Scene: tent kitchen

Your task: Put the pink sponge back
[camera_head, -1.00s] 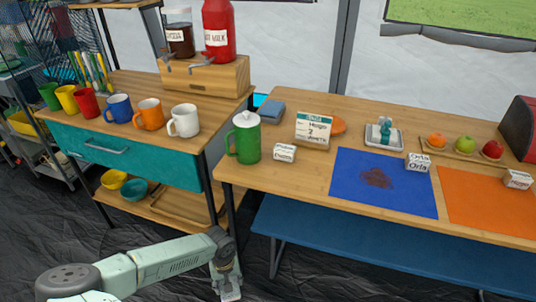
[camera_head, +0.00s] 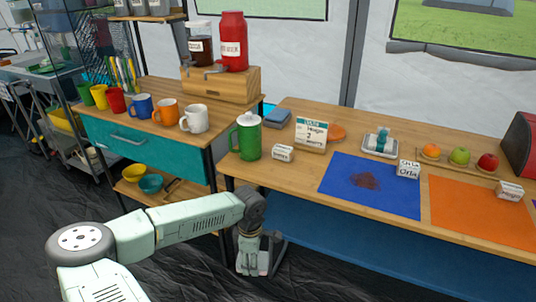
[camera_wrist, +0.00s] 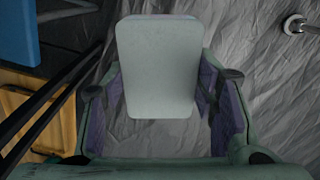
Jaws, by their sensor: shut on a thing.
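My gripper (camera_head: 252,262) hangs low in front of the tables, below the tabletops. In the wrist view, my gripper (camera_wrist: 162,100) is shut on a pale block (camera_wrist: 157,65) with rounded corners, flat and sponge-like in shape. Its two purple-lined fingers stand on either side of the block. The block looks pale grey-white here; I see no clear pink on it. In the head view, it is too small and covered to make out well. I see no other pink sponge on the tables.
The left table bears several mugs.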

